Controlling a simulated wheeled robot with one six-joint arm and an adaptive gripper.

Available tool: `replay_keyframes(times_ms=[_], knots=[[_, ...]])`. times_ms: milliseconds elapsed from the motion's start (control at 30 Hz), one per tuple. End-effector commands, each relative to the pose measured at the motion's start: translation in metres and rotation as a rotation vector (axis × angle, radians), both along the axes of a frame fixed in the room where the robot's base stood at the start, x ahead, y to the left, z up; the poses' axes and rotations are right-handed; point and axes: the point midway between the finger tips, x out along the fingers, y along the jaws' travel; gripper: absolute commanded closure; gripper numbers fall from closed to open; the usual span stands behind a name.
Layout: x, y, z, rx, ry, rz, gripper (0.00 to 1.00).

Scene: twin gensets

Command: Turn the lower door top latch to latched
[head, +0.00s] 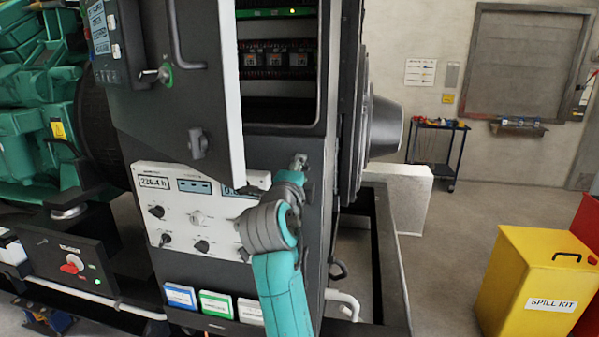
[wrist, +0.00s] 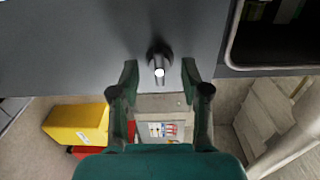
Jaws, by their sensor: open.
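The latch (wrist: 158,62) is a dark round boss with a short lever and a bright end on a grey panel (wrist: 85,45) in the wrist view. The lever points towards the bottom of that picture. My gripper (wrist: 160,78) is open, with one dark green finger on each side of the latch and a visible gap to both. Nothing is held. In the head view my teal and grey arm reaches up in front of the dark cabinet (head: 318,240). My fingers cannot be made out clearly there.
A white-edged door (head: 228,80) stands open beside the cabinet's upper opening (head: 285,105). A white gauge panel (head: 185,215) is left of my arm. A yellow spill kit box (head: 530,275) stands at the right. Open floor (head: 450,245) lies between box and cabinet.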

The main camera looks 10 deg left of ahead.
Motion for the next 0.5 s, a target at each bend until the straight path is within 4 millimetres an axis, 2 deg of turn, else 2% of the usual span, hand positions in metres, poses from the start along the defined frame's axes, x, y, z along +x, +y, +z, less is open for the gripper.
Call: replay_keyframes(times_ms=[167,500], knots=[[-0.015,0.002,-0.001,0.000,0.001,0.002,0.54],[-0.079,0.004,-0.001,0.000,0.000,0.003,0.54]])
